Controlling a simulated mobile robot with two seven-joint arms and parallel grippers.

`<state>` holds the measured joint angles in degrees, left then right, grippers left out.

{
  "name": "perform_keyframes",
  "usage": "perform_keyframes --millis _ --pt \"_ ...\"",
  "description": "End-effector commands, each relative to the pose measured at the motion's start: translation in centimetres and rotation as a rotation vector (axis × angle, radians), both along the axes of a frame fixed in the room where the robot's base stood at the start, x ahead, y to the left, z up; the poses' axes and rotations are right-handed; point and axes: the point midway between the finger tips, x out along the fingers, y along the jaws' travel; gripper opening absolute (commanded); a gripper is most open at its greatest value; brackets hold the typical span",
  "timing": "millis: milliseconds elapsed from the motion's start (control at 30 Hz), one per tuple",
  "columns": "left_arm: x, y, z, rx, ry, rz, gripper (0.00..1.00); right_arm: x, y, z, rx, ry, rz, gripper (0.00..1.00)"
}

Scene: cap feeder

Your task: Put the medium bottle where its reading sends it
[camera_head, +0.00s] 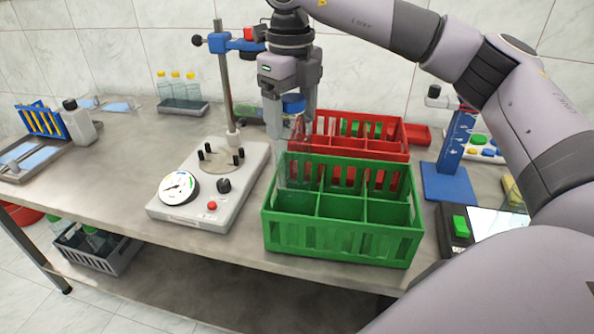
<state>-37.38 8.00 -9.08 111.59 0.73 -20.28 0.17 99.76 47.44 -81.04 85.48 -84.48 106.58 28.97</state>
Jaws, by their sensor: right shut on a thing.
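The red crate (385,154) stands directly behind the green one. The tester (230,190) with its round dial (179,187) stands left of the crates. Its holder with black posts is empty. The dial has coloured marks, but its reading is too small to tell. My left gripper is not in view.
A grey tray (183,108) with several yellow-capped bottles stands at the back. A blue stand (449,183) is right of the crates. A grey crate with bottles (95,247) is on the lower shelf. The table left of the tester is mostly clear.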

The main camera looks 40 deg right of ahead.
Motion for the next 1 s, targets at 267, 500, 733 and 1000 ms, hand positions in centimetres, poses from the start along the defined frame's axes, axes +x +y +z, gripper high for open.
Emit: perform_keyframes --millis 267,500,733,1000 --pt "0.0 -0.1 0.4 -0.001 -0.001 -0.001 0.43 -0.1 0.0 -6.0 0.001 0.0 0.002 0.0" --pt "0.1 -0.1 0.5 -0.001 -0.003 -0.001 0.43 0.0 0.0 -7.9 0.001 -0.002 0.0 0.0" --pt "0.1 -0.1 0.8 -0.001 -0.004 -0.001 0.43 0.0 0.0 -11.1 0.001 0.0 0.001 0.0" --pt "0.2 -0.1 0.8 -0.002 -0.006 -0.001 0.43 0.0 0.0 -11.6 0.002 -0.004 0.001 0.0"
